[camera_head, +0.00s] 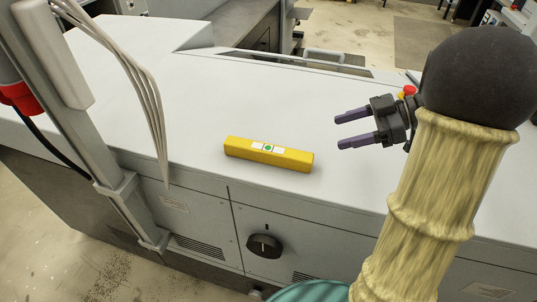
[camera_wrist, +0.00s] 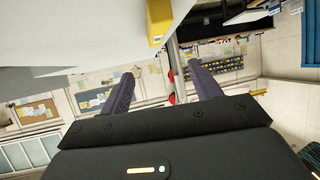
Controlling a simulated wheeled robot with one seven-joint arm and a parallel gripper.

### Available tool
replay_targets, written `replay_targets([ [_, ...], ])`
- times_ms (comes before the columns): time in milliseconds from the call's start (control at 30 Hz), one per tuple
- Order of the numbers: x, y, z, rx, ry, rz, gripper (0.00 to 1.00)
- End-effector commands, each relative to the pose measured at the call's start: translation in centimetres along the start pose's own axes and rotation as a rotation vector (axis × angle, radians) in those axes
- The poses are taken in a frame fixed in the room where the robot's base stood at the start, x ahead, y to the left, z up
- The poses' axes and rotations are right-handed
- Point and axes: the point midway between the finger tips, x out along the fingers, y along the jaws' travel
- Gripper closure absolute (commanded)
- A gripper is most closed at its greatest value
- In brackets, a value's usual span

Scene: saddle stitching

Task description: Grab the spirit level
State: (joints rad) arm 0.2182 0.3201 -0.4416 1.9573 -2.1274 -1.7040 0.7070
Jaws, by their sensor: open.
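The spirit level (camera_head: 288,159) is a yellow bar with a white label and a green dot. It lies flat on the light grey machine top, near its front edge. In the wrist view its end (camera_wrist: 158,20) shows at the top, beyond my fingers. My gripper (camera_head: 342,130) is open and empty, with two dark purple fingers. In the head view it is to the right of the level and apart from it, with its fingers pointing left. In the wrist view, both fingers of my gripper (camera_wrist: 160,82) are spread with nothing between them.
The machine top (camera_head: 195,105) is clear around the level. A grey post (camera_head: 65,110) with pale cables (camera_head: 150,100) stands to the left. A black knob (camera_head: 264,245) sticks out of the front panel below. A red button (camera_head: 409,90) shows behind my gripper.

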Motion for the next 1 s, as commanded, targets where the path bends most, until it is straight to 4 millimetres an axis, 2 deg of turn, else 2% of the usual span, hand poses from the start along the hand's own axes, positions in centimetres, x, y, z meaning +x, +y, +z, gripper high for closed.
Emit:
replay_targets([
  [333,-0.5,0.0,0.3,0.007,0.000,0.015,0.37],
  [467,0.2,0.1,0.3,0.010,0.001,0.018,0.37],
  [1000,9.9,0.1,0.0,0.005,0.000,0.004,0.37],
])
